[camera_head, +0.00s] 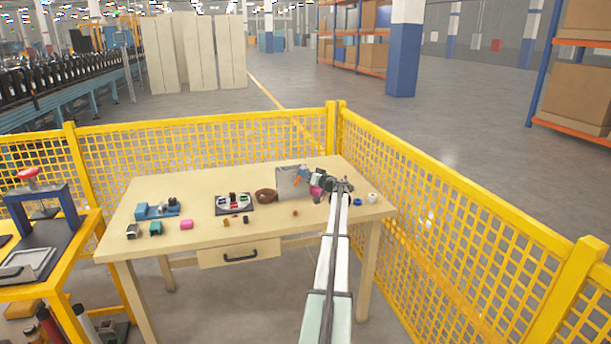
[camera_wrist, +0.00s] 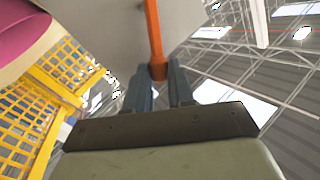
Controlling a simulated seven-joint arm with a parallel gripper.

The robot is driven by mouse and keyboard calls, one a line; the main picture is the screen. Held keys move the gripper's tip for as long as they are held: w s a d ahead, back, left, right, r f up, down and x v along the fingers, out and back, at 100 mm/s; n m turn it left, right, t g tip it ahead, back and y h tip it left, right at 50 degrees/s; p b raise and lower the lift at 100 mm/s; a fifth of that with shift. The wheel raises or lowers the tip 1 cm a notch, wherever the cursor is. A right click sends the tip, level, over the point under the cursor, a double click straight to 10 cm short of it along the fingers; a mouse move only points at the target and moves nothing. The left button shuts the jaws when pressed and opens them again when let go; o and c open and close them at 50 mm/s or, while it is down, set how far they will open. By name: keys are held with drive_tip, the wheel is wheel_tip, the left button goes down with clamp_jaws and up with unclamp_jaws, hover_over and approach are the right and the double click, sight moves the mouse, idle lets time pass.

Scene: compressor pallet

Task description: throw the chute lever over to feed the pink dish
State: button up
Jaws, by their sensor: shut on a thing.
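The chute lever (camera_wrist: 153,30) is an orange bar in front of a grey upright panel (camera_wrist: 105,28). In the wrist view its end sits between the two dark fingers of my gripper (camera_wrist: 160,76), which is shut on it. In the head view the grey panel (camera_head: 289,181) stands at the back right of the table, with my gripper (camera_head: 309,177) at its right side. The pink dish (camera_head: 316,190) is partly hidden beside my gripper. Its pink surface (camera_wrist: 18,25) also fills the upper left corner of the wrist view. A brown dish (camera_head: 265,196) lies left of the panel.
Yellow mesh fencing (camera_head: 430,200) runs close behind and right of the table. The front middle is mostly clear.

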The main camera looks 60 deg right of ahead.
clamp_jaws()
drive_tip(key=w+a+n+g, duration=0.1)
drive_tip(key=n, duration=0.1)
drive_tip(key=w+a+r+n+g, duration=0.1)
drive_tip(key=n, duration=0.1)
drive_tip(key=w+a+n+g, duration=0.1)
drive_tip(key=n+g, duration=0.1)
drive_tip(key=shift+w+a+r, duration=0.2)
drive_tip(key=shift+a, duration=0.1)
drive_tip(key=shift+w+a+f+n+g+h, duration=0.25)
drive_tip(key=shift+w+a+n+g+h, duration=0.35)
drive_tip(key=shift+n+g, duration=0.4)
drive_tip(key=o, duration=0.6)
unclamp_jaws()
drive_tip(key=shift+w, duration=0.1)
drive_tip(key=v, duration=1.4)
drive_tip(key=shift+f, duration=0.15)
